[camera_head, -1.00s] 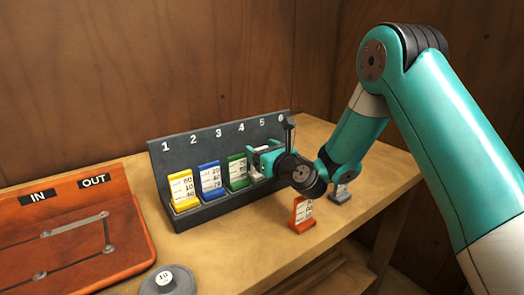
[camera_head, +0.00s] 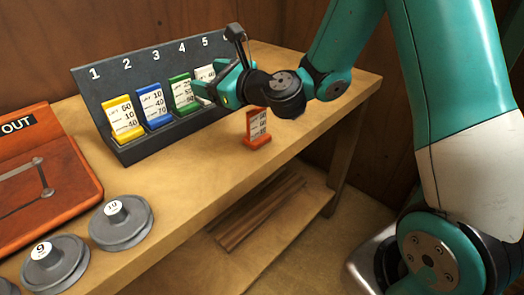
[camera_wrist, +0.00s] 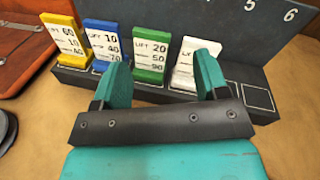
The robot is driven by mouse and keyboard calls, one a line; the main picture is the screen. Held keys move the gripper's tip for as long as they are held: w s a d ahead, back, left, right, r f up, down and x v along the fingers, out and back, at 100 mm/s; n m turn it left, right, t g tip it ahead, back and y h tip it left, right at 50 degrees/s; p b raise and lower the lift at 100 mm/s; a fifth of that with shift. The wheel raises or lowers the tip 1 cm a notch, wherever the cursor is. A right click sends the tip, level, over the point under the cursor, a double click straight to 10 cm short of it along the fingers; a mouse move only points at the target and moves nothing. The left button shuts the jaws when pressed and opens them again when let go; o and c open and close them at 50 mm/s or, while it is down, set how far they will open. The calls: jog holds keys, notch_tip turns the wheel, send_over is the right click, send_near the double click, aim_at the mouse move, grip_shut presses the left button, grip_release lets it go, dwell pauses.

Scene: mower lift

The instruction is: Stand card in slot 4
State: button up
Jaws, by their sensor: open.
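A white card (camera_head: 205,73) stands in the dark rack (camera_head: 120,70), right of the green card (camera_head: 181,90), in the fourth place. It also shows in the wrist view (camera_wrist: 186,72), partly hidden behind my right finger, leaning back like its neighbours. My gripper (camera_head: 212,92) is in front of the rack near the white and green cards. In the wrist view my gripper (camera_wrist: 163,80) is open, its fingers apart with nothing held between them. Whether the right finger touches the white card cannot be told.
A yellow card (camera_head: 122,118) and a blue card (camera_head: 154,105) fill slots 1 and 2. An orange card (camera_head: 257,128) stands on the bench in front of the rack. Grey weights (camera_head: 121,222) and an orange board (camera_head: 40,170) lie at left. Slots 5 and 6 look empty.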

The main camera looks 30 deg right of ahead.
jog(key=s+a+n+g+y, duration=0.3)
jog(key=s+a+n+g, duration=0.6)
jog(key=s+n, duration=0.75)
jog(key=s+d+n+g+h, duration=0.3)
jog(key=s+n, duration=0.3)
jog(key=n, duration=0.3)
jog(key=s+d+f+n+g+h, duration=0.1)
jog(key=s+d+n+g+h, duration=0.2)
jog(key=s+n, duration=0.4)
jog(key=shift+s+d+n+h, duration=0.2)
jog(key=shift+n+h, duration=0.3)
jog(key=shift+n, duration=0.35)
notch_tip(320, 180, up, 10)
jog(key=p, duration=0.9)
jog(key=shift+f+p, duration=0.25)
jog(key=shift+p, duration=0.05)
jog(key=shift+a, duration=0.1)
